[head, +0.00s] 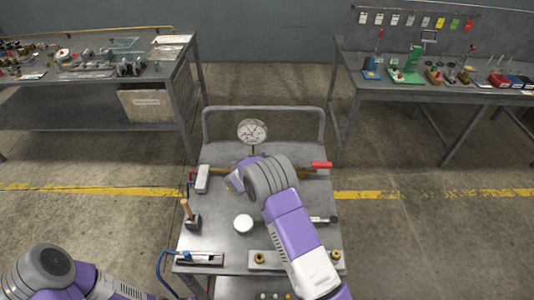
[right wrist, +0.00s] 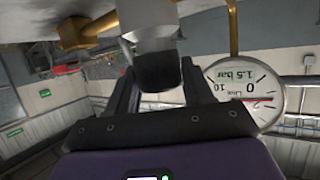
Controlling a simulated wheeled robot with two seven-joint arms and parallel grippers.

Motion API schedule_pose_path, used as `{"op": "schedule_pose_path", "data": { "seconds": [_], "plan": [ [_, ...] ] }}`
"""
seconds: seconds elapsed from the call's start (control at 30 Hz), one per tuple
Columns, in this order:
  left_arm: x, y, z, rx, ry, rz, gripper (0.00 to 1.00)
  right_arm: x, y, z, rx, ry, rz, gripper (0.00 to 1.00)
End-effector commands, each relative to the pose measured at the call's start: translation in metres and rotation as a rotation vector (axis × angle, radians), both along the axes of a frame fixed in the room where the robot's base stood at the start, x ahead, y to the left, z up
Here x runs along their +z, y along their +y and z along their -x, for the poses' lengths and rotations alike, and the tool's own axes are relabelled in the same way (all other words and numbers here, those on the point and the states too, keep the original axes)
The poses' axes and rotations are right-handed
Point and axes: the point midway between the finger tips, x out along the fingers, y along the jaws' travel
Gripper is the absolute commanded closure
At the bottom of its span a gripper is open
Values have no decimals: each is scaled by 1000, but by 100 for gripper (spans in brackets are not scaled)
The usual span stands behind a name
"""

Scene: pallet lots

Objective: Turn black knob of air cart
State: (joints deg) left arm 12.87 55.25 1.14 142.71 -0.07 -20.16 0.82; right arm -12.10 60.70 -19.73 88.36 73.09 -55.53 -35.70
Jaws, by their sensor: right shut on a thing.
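The air cart (head: 222,222) is a grey metal cart in the middle of the head view. A round white gauge (head: 252,132) stands on a brass pipe (head: 316,171) at its far part; the gauge also shows upside down in the right wrist view (right wrist: 247,92). The black knob (right wrist: 157,71) sits under a pale metal body in the right wrist view. My right gripper (head: 236,180) is shut on the knob, with one finger on each side. My arm hides the knob in the head view. My left arm shows at the lower left, but its gripper is out of view.
A red-handled lever (head: 321,165) is right of my right arm on the pipe. A wooden-handled tool (head: 190,216), a white round item (head: 243,223) and a blue hose (head: 163,268) are on or beside the cart. Benches stand at the back left and back right.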

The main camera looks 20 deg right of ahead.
Motion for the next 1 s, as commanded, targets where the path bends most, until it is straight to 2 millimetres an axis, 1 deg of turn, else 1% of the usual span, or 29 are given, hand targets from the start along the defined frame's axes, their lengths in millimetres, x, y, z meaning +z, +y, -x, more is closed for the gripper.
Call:
{"op": "schedule_pose_path", "data": {
  "seconds": [0.03, 0.23, 0.43, 0.8, 0.83, 0.9, 0.97, 1.0],
  "plan": [
    [6, 0, 0, 0, 0, 0, 58, 2, 0, -1, -26, -3, 0, 79],
    [12, 0, 0, 0, 0, 0, 58, 1, 0, -1, -98, -3, -1, 79],
    [14, 0, 0, 0, 0, 0, 58, 0, -1, 0, -128, -4, -1, 79],
    [14, 0, 0, 0, 0, 0, 58, 0, -1, 0, -131, -3, -2, 79],
    [14, 0, 0, 0, 0, 0, 58, 0, -1, 0, -131, -3, -2, 48],
    [14, 0, 0, 0, 0, 0, 58, 0, -1, 0, -131, -3, -2, 37],
    [14, 0, 0, 0, 0, 0, 58, 0, -1, 0, -131, -3, -2, 28],
    [14, 0, 0, 0, 0, 0, 58, 0, -1, 0, -130, -3, -2, 28]
  ]
}}
